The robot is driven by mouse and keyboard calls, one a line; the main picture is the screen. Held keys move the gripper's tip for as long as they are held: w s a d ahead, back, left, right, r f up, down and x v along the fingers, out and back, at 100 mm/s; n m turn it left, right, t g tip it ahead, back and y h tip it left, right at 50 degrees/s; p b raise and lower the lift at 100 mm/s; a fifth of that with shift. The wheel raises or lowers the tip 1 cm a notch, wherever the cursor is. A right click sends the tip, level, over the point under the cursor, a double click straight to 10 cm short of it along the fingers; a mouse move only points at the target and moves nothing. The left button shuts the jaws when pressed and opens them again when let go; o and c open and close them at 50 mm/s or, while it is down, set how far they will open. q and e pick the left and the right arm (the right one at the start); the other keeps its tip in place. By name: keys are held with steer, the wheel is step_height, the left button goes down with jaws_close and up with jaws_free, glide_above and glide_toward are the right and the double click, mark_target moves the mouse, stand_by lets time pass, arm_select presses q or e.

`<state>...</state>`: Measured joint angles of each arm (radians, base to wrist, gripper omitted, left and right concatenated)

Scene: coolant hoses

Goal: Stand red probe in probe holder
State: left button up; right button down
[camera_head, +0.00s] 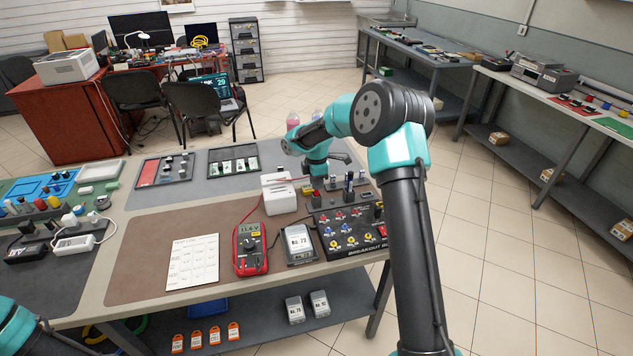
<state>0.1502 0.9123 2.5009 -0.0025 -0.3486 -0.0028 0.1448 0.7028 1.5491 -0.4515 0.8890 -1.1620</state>
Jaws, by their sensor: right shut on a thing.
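A red multimeter (249,249) lies on the brown mat with its display lit. A thin red lead rises from it toward a white box (279,193) and appears again on the box's right, near my right gripper. My right gripper (316,184) points down behind the breakout board's far left corner, shut on what seems to be the red probe; the probe itself is mostly hidden. Black upright posts stand by the board, but I cannot tell which part is the probe holder. My left gripper is out of view; only part of my left arm shows at lower left.
The breakout board (350,230) carries several coloured jacks. A grey-white labelled block (299,244) and a paper sheet (193,262) lie left of it. Two component trays (165,169) (233,159) stand at the back. The mat's front left is clear.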

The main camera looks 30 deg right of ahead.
steer(key=shift+f, duration=1.25)
stand_by(0.5)
steer(key=c, duration=0.7)
jaws_free()
steer(key=shift+r, duration=0.1)
steer(key=shift+r, duration=3.95)
